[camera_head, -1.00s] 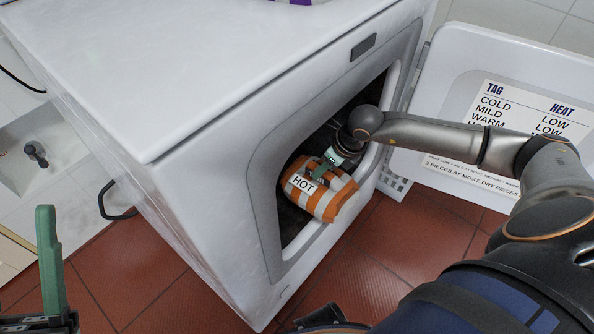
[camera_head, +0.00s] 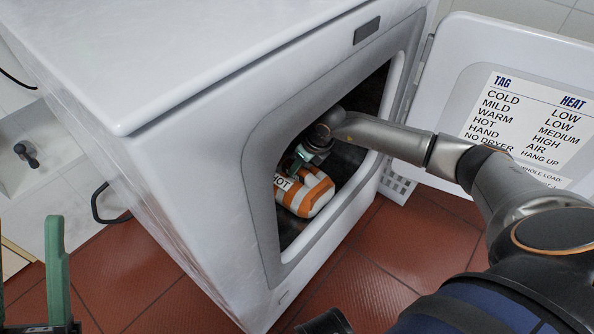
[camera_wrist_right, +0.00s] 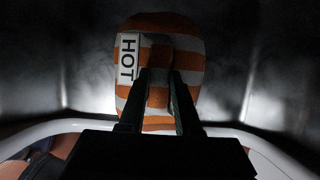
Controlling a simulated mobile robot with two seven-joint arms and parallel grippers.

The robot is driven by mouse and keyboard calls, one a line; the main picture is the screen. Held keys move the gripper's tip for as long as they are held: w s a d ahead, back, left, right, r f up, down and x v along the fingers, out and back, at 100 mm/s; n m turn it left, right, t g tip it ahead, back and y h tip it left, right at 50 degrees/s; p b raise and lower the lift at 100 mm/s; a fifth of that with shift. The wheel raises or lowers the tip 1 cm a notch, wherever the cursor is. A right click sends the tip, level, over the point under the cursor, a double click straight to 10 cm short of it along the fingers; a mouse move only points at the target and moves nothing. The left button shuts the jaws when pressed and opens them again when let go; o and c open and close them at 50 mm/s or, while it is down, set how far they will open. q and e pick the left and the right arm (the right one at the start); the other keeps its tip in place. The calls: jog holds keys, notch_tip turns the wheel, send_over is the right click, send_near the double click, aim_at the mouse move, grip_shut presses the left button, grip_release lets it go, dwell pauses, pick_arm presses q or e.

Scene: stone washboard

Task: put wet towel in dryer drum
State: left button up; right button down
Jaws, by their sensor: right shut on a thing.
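The towel (camera_head: 308,195) is a folded orange-and-white striped bundle with a white tag reading HOT. It is inside the dryer opening, low in the drum (camera_head: 348,160). My right gripper (camera_head: 297,168) reaches in through the opening and is shut on the towel. In the right wrist view the towel (camera_wrist_right: 182,35) fills the upper middle, with the fingers of my right gripper (camera_wrist_right: 160,85) on its near part. Whether the towel touches the drum floor I cannot tell. My left gripper (camera_head: 57,270) shows only in part at the lower left, as green fingers, away from the dryer.
The white dryer (camera_head: 200,60) has its door (camera_head: 500,60) swung open to the right, with a TAG/HEAT chart (camera_head: 530,125) on it. A sink (camera_head: 50,150) is at the left. Red floor tiles are clear in front.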

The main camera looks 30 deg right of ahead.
jog(key=shift+w+a+f+b, duration=0.1)
jog(key=shift+w+f+b, duration=0.2)
jog(key=shift+f, duration=0.3)
pick_arm(q)
jog(key=shift+w+d+f, duration=0.1)
jog(key=shift+w+f, duration=0.05)
jog(key=shift+f, duration=0.55)
pick_arm(e)
jog(key=c, duration=1)
grip_release()
jog(key=shift+s+f, duration=0.1)
jog(key=shift+f, duration=0.05)
jog(key=o, duration=0.4)
pick_arm(q)
jog(key=shift+r, duration=0.1)
